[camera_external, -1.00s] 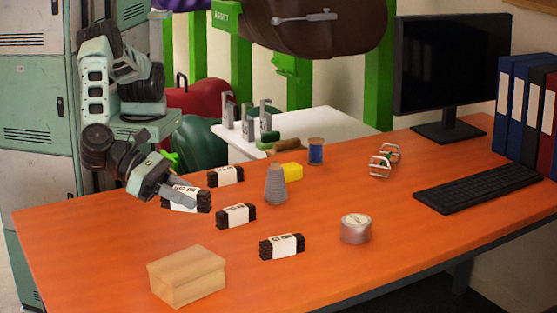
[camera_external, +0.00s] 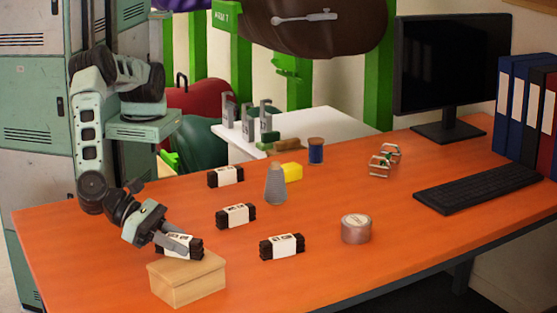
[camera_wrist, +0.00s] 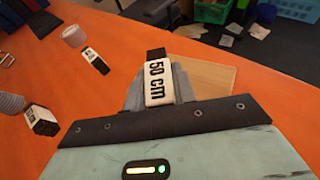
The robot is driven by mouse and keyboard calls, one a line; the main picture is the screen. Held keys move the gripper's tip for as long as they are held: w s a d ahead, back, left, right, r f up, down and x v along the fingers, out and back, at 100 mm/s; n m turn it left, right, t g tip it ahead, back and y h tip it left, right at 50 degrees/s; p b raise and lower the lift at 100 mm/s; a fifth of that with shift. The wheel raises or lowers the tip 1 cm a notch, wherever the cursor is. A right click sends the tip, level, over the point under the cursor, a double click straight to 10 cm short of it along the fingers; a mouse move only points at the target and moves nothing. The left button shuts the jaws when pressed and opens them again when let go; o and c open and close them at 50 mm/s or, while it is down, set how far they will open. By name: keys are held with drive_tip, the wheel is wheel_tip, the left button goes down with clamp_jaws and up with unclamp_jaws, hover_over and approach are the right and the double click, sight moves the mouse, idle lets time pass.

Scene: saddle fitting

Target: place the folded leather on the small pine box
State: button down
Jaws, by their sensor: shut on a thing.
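My gripper (camera_external: 160,240) is shut on a folded leather (camera_external: 181,247), a dark bundle with a white paper band. In the wrist view the band of the held leather (camera_wrist: 157,83) reads "50 cm". The small pine box (camera_external: 188,284) stands at the front left of the orange table. The held leather is at the box's top, over its back part; I cannot tell whether it touches the lid. In the wrist view the pine box (camera_wrist: 212,78) shows behind and right of the leather, partly hidden by my gripper.
Other banded leather bundles lie on the orange table (camera_external: 330,200): one at the back (camera_external: 225,176), one in the middle (camera_external: 236,215), one at the front (camera_external: 282,246). A grey thread cone (camera_external: 275,185), a yellow block (camera_external: 291,171) and a tape roll (camera_external: 356,229) stand further right.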

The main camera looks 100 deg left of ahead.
drive_tip(key=shift+f, duration=0.1)
drive_tip(key=c, duration=1.1)
unclamp_jaws()
drive_tip(key=shift+c, duration=0.2)
